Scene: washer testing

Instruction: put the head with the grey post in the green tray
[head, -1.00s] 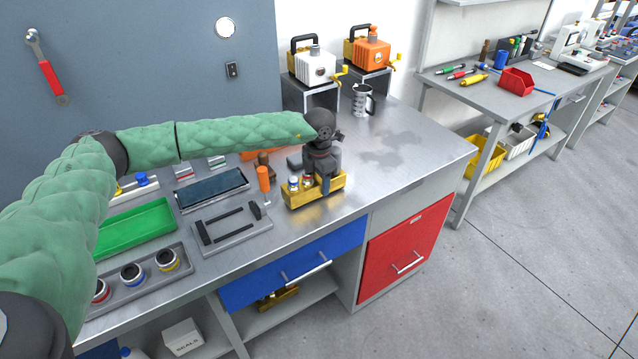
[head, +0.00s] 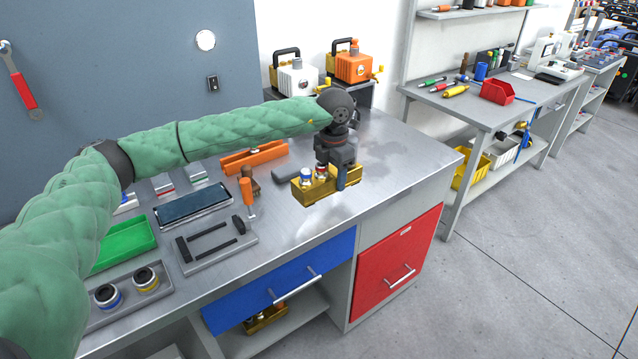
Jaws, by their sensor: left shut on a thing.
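My left gripper (head: 341,178) is shut on a gold block (head: 312,194), with one dark finger down its near side. The block carries small fittings on top, one with a blue-and-white cap (head: 305,174) and one with red (head: 321,171). A pale reflection on the bench below suggests it is held above the surface. The gripper hides its right part, and I cannot make out a grey post. The green tray (head: 128,243) is on the bench at left, partly behind my left arm; its visible part looks empty. My right gripper is not in view.
A grey tray (head: 125,308) holds round black-topped parts. A blue-grey tray (head: 193,206), a tray with black bars (head: 217,245), an orange-handled tool (head: 246,191) and an orange bracket (head: 254,158) lie between gripper and green tray. The bench's right part is clear.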

